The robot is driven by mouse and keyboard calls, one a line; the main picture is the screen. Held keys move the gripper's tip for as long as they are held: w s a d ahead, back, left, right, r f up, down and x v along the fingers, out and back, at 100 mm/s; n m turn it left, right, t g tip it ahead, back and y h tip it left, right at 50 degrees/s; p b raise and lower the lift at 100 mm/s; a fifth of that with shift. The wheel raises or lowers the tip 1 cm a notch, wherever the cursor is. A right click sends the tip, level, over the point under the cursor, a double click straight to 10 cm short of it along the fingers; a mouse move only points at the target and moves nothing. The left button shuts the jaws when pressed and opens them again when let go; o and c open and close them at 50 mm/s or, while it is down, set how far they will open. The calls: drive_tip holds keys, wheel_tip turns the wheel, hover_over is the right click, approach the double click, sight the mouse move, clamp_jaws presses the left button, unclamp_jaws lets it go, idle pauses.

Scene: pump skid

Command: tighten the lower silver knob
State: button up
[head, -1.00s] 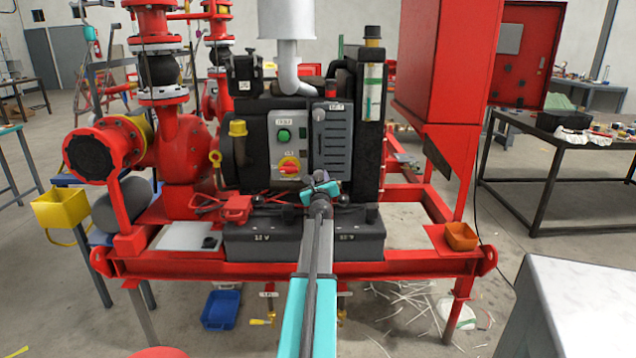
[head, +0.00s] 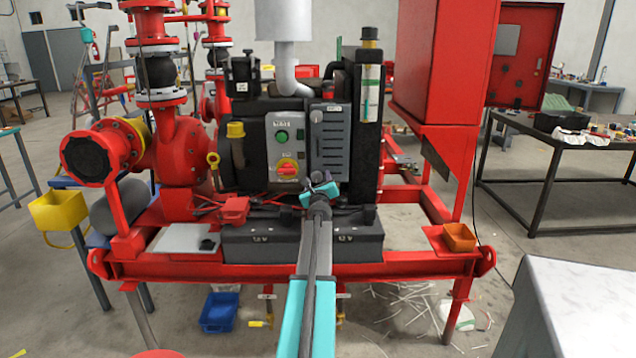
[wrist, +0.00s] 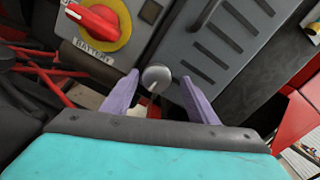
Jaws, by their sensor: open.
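The lower silver knob (wrist: 156,76) is a small round grey knob by the bottom of the grey slotted panel (wrist: 222,45). In the wrist view it sits between the two lilac fingers of my gripper (wrist: 159,82), with a gap on both sides. My gripper is open and not closed on it. In the head view my gripper (head: 321,185) is in front of the lower end of the panel and hides the lower knob. Another silver knob (head: 317,116) shows at the panel's top.
A red rotary switch (head: 287,169) on a yellow plate is left of the panel. Black battery boxes (head: 262,246) lie below the arm. A red cabinet (head: 433,60) stands right. Red cables (wrist: 40,65) run at the left in the wrist view.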

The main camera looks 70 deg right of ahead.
drive_tip(key=shift+a, duration=0.2)
drive_tip(key=shift+v, duration=1.15)
drive_tip(key=v, duration=1.1)
drive_tip(key=shift+s, duration=0.2)
